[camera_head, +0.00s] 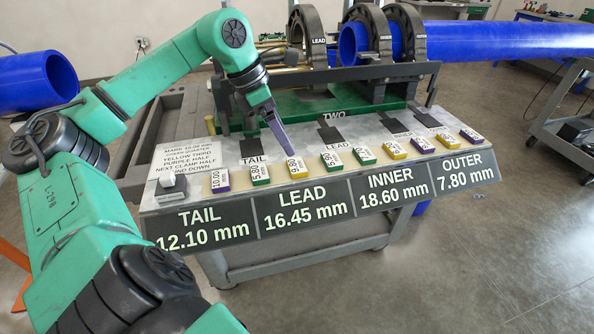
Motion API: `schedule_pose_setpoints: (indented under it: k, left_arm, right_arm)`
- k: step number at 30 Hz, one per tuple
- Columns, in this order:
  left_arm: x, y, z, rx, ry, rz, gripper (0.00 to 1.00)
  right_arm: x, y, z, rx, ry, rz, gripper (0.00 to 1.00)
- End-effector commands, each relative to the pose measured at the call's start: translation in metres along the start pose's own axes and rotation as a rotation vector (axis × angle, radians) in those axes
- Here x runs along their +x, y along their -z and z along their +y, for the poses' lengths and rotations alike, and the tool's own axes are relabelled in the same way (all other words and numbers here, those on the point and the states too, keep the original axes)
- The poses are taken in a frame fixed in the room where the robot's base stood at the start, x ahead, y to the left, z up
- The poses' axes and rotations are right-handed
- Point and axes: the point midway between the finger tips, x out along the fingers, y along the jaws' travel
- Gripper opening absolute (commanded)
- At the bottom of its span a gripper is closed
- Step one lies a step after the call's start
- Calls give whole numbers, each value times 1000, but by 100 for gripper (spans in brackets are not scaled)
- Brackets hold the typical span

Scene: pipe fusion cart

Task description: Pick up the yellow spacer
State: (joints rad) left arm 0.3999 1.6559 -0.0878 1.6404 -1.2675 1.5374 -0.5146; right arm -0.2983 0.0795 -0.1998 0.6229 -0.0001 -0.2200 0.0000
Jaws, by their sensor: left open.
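A yellow spacer (297,168) with a white number label lies on the light top of the cart's tray. My right gripper is not in view.
A green spacer (260,174) and a purple-edged one (220,181) lie close to the left; a green one (330,160) lies close to the right. Black clamp rings (313,38) and a blue pipe (490,41) are behind.

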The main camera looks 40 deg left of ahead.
Motion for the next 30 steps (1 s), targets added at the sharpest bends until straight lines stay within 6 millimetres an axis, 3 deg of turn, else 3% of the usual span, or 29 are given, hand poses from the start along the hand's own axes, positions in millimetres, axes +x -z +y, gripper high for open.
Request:
schedule_pose_setpoints:
  k: [3,15,21,22,28,30]
  left_arm:
    - [26,-1,-1,1,4,0,100]
    - [86,0,2,-1,2,-3,100]
    - [90,2,2,0,-2,-1,100]
    - [90,2,2,0,-2,-1,96]
    - [90,2,2,0,-1,-1,20]
    - [90,2,2,0,-1,-1,20]
  right_arm:
    - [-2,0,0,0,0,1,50]
    - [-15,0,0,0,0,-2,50]
    - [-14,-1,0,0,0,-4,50]
    - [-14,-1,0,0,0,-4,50]
    - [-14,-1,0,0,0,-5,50]
    - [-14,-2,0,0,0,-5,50]
